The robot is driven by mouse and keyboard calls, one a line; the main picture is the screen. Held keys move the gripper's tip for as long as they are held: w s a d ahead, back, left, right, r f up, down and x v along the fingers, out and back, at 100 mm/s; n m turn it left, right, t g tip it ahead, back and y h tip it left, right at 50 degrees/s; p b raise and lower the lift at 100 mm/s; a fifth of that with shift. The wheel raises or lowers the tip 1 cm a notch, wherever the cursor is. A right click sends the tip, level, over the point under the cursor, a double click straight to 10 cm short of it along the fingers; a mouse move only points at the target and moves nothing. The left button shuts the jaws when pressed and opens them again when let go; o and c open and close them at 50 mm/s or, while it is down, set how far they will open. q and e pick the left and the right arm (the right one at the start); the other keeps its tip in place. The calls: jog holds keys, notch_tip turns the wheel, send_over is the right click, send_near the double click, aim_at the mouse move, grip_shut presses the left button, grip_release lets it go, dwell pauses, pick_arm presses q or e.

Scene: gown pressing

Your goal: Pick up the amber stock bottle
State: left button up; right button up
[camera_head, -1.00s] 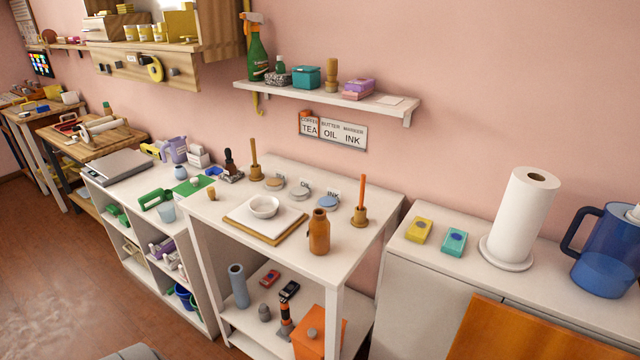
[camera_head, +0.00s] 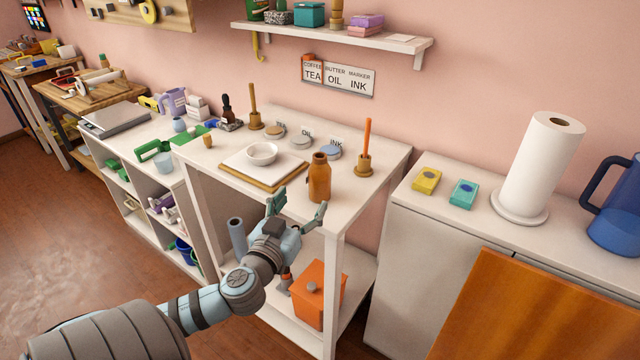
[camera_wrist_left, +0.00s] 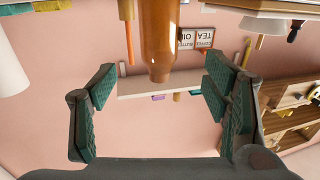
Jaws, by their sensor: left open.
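The amber stock bottle (camera_head: 319,180) stands upright near the front right corner of the white table (camera_head: 378,190). My left gripper (camera_head: 298,212) is open and empty, just in front of the bottle and at the table's front edge, with its fingers pointing toward the bottle. In the left wrist view the bottle (camera_wrist_left: 159,40) appears upside down at the top. It lies beyond and between the two spread green fingers of the gripper (camera_wrist_left: 160,95), touching neither as far as I can see. My right gripper is in no view.
Left of the bottle a white bowl (camera_head: 262,153) sits on a board (camera_head: 240,173). Right of it an orange stick stands in a wooden holder (camera_head: 362,165). Behind lie several round lids (camera_head: 300,142). An orange box (camera_head: 318,295) is on the shelf below.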

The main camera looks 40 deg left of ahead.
aim_at(315, 184)
pick_arm(q)
jog(key=x, duration=0.6)
jog(key=shift+w+f, duration=0.15)
jog(key=shift+w, duration=0.1)
jog(key=x, duration=0.4)
jog(key=shift+w+f+b, duration=0.1)
jog(key=shift+b, duration=0.25)
jog(key=shift+w+a+f, duration=0.1)
jog(key=shift+w, duration=0.2)
jog(key=shift+s, duration=0.1)
jog(key=c, duration=1.4)
jog(key=shift+r+p, duration=3.25)
jog(key=shift+r, duration=6.85)
